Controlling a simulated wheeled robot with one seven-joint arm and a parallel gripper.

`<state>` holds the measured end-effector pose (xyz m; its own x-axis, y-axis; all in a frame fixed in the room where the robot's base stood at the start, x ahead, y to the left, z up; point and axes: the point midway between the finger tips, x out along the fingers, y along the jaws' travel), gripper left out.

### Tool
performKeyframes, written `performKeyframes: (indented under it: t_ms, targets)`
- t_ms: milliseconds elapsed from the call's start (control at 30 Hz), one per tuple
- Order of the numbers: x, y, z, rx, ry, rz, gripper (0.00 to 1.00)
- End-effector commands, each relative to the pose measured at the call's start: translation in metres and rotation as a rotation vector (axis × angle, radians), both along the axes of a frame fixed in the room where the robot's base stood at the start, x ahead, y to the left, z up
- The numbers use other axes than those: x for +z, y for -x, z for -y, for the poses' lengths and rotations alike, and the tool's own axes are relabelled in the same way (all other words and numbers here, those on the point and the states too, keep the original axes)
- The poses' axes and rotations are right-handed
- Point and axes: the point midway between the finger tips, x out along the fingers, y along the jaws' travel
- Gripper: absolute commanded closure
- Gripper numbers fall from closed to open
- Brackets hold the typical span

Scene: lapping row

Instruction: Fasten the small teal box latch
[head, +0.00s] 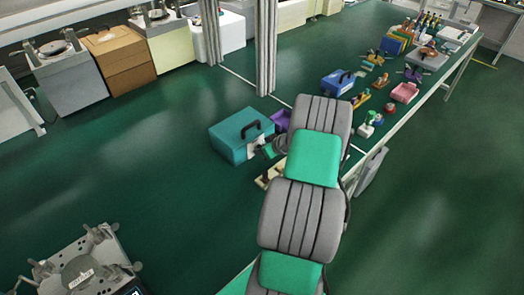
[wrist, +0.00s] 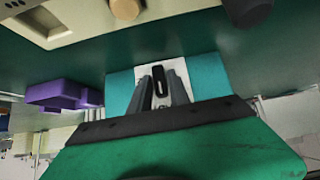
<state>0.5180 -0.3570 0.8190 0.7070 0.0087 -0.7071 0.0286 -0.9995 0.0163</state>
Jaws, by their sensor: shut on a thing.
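The teal box (head: 232,140) with a dark carry handle stands on the green bench, left of my arm in the head view. In the wrist view the teal box (wrist: 207,76) shows on both sides of a white latch plate. The box's latch (wrist: 157,75) is a dark upright piece with a pale slot on this plate. My gripper (wrist: 160,92) is at the plate, its two grey fingers close together and shut on the latch. In the head view my gripper (head: 264,150) is at the box's right face, and my arm partly hides the contact.
A purple bin (wrist: 62,95) is beside the box. A beige tray (wrist: 60,15) with round knobs lies close by. A blue case (head: 337,83) and a pink bin (head: 405,92) stand farther along the bench. A grey metal post (head: 266,50) rises behind the box.

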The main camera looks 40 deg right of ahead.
Motion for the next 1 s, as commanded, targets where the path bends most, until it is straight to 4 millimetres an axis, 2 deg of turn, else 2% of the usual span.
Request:
performKeyframes:
  t_ms: [33,67,233,533,833,1000]
  targets:
    - [0.001,0.000,0.000,0.001,0.001,0.001,1.00]
    - [0.001,0.000,0.000,0.001,0.001,0.001,0.76]
    - [0.001,0.000,0.000,0.001,-0.001,0.001,0.62]
    - [0.003,0.003,0.001,-0.001,-0.001,0.000,0.62]
    - [0.042,0.042,0.002,-0.003,0.001,0.002,0.62]
    - [0.055,0.055,0.001,0.000,0.000,0.001,0.62]
